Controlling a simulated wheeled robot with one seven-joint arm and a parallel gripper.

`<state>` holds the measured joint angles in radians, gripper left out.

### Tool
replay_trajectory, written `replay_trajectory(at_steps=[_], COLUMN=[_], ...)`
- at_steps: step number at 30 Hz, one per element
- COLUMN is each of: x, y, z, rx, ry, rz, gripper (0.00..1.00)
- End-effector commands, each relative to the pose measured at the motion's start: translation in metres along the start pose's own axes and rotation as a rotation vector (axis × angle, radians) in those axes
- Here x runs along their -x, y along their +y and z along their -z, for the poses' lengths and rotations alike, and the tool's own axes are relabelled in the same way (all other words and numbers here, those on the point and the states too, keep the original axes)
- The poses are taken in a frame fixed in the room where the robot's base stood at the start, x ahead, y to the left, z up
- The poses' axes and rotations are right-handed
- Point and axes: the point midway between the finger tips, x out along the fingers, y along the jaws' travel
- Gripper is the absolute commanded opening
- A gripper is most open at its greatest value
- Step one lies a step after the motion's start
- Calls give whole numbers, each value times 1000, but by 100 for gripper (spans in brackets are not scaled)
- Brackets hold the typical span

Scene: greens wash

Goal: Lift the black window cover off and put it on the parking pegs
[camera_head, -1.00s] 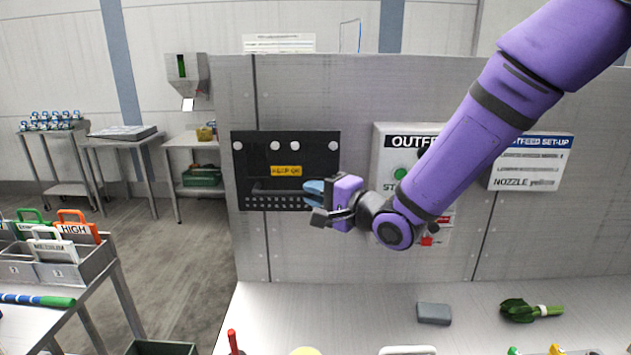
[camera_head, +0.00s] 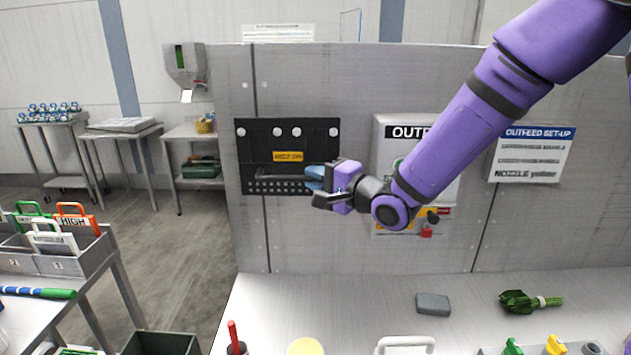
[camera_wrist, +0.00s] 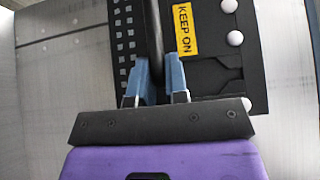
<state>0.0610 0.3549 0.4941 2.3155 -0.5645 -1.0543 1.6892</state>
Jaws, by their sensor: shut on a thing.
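The black window cover (camera_head: 262,150) is upright in front of the grey wall panel, left of the outfeed board. In the wrist view the blue fingers (camera_wrist: 157,82) are shut on either side of the cover's dark bar handle (camera_wrist: 151,35). Whether the cover touches the panel is unclear.
The outfeed board (camera_head: 384,150) is partly behind my arm, with a set-up sign (camera_head: 530,152) to its right. A grey block (camera_head: 433,303) and a green bunch (camera_head: 520,302) lie on the counter (camera_head: 470,285). A dispenser (camera_head: 185,66) hangs left of the panel (camera_head: 350,85).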

Motion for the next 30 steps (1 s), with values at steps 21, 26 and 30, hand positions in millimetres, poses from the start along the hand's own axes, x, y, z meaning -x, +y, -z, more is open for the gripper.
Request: replay_trajectory(at_steps=[21, 26, 30], x=[-22, -22, -22], y=[0, 0, 0], z=[29, 29, 29], rx=[-1, 0, 0], ry=[1, 0, 0], rz=[2, 1, 1], gripper=[0, 0, 0])
